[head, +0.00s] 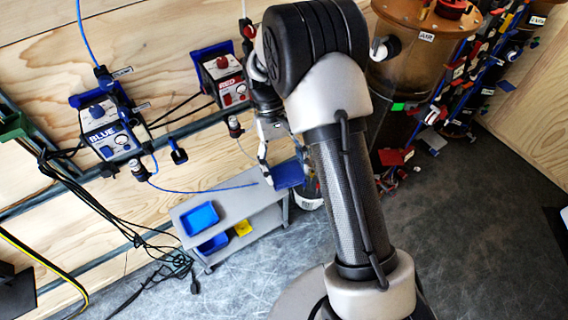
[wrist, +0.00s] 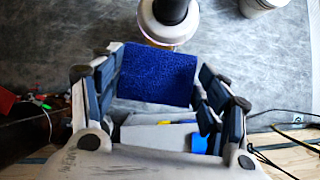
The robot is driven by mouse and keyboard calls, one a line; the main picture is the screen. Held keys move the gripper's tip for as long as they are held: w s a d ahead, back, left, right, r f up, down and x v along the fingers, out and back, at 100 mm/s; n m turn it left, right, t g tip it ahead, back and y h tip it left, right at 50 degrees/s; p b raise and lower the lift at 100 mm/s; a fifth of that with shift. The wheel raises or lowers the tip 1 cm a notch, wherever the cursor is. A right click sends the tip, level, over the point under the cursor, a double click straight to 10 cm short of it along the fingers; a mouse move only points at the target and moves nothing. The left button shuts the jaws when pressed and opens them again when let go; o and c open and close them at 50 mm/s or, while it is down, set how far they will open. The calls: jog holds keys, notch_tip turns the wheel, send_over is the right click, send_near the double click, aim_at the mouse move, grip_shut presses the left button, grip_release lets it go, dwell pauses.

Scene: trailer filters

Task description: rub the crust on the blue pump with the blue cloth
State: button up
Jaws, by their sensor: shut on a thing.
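The blue pump (head: 106,127) is a white and blue box labelled BLUE on the wooden wall, at the left of the head view. I cannot make out the crust on it at this size. The blue cloth (head: 289,174) hangs from my gripper (head: 268,174), to the right of the pump and well apart from it. In the wrist view the cloth (wrist: 157,76) spans the space between the fingers of my gripper (wrist: 160,88), which is shut on it. My arm hides part of the gripper in the head view.
A red-labelled pump (head: 225,82) is on the wall right of the blue one. A grey bench (head: 247,205) below carries a blue tray (head: 200,218); a yellow item (head: 243,228) is beneath. Cables hang at left. A large brown tank (head: 408,70) stands at right.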

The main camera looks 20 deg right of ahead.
aim_at(279, 166)
jog(key=shift+s+a+f+n+h, duration=0.15)
jog(key=shift+s+n+h, duration=0.55)
jog(key=shift+h, duration=0.4)
jog(key=shift+n+t+h, duration=0.3)
jog(key=shift+t+h, duration=0.2)
jog(key=shift+h, duration=0.2)
jog(key=w+t+h, duration=0.1)
jog(key=w+a+n+t+h, duration=0.1)
jog(key=h, duration=0.1)
jog(key=w+a+n+t+h, duration=0.1)
jog(key=shift+w+a+r+h+b, duration=0.15)
jog(key=shift+r+h+b, duration=0.1)
jog(key=shift+h+b, duration=0.15)
jog(key=w+a+r+n+t+y, duration=0.25)
jog(key=a+n+t, duration=0.25)
jog(key=a+t, duration=0.8)
jog(key=w+a+r+n+t+y, duration=0.25)
jog(key=a+n+t, duration=0.35)
jog(key=a, duration=1.3)
jog(key=shift+m+t+h, duration=0.4)
jog(key=shift+h, duration=0.1)
jog(key=shift+w+a+f+b, duration=0.15)
jog(key=shift+w+a, duration=0.1)
jog(key=shift+w, duration=0.7)
jog(key=shift+w+a+b, duration=0.15)
jog(key=shift+w+a, duration=0.1)
jog(key=shift+w, duration=0.65)
jog(key=shift+w+a+f+b, duration=0.15)
jog(key=shift+w+a, duration=0.1)
jog(key=shift+w, duration=0.7)
